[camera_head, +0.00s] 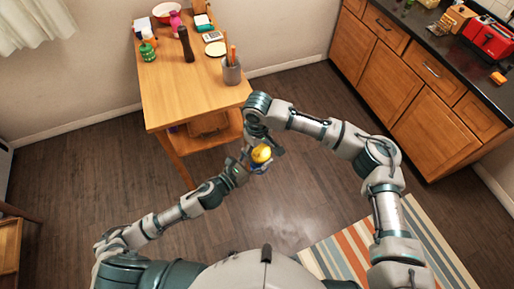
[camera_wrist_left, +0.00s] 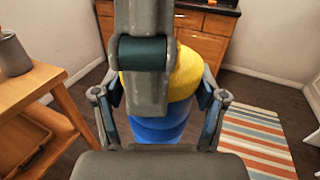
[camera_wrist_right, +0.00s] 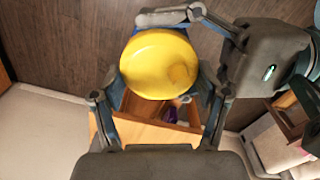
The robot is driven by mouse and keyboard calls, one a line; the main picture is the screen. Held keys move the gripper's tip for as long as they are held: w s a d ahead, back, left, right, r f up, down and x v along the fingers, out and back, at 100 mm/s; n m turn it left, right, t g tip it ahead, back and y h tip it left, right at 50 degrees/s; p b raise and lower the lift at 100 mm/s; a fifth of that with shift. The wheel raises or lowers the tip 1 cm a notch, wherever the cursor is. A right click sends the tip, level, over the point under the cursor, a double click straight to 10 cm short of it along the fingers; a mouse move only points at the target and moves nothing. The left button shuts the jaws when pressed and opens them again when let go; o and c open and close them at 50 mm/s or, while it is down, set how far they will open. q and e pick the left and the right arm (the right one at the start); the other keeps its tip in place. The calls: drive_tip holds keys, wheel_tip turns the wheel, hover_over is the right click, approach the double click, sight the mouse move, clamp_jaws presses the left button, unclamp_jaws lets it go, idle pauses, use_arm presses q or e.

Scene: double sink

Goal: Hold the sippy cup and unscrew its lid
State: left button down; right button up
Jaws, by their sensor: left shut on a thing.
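The sippy cup has a blue body (camera_head: 259,168) and a round yellow lid (camera_head: 262,154). It is held in the air above the floor, in front of the wooden table. My left gripper (camera_head: 247,166) is shut on the blue body. In the left wrist view its fingers (camera_wrist_left: 158,112) stand on both sides of the cup (camera_wrist_left: 158,130), and a grey link of mine covers the cup's middle. My right gripper (camera_wrist_right: 160,92) is over the lid. In the right wrist view its fingers are apart, on either side of the yellow lid (camera_wrist_right: 158,62); contact is unclear.
A wooden table (camera_head: 185,95) stands behind the grippers, with a grey utensil holder (camera_head: 231,72), a dark bottle (camera_head: 186,45) and several other items. Wooden cabinets (camera_head: 420,85) with a dark counter are at right. A striped rug (camera_head: 345,255) lies at lower right. The floor around the cup is clear.

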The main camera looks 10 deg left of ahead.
drive_tip(key=shift+s+a, duration=0.1)
drive_tip(key=shift+a, duration=0.05)
drive_tip(key=c, duration=0.4)
drive_tip(key=shift+s+a+n, duration=0.1)
drive_tip(key=shift+s+n, duration=0.1)
drive_tip(key=shift+n, duration=1.6)
drive_tip(key=shift+c, duration=0.2)
drive_tip(key=o, duration=1.3)
drive_tip(key=shift+c, duration=0.2)
drive_tip(key=shift+w, duration=0.1)
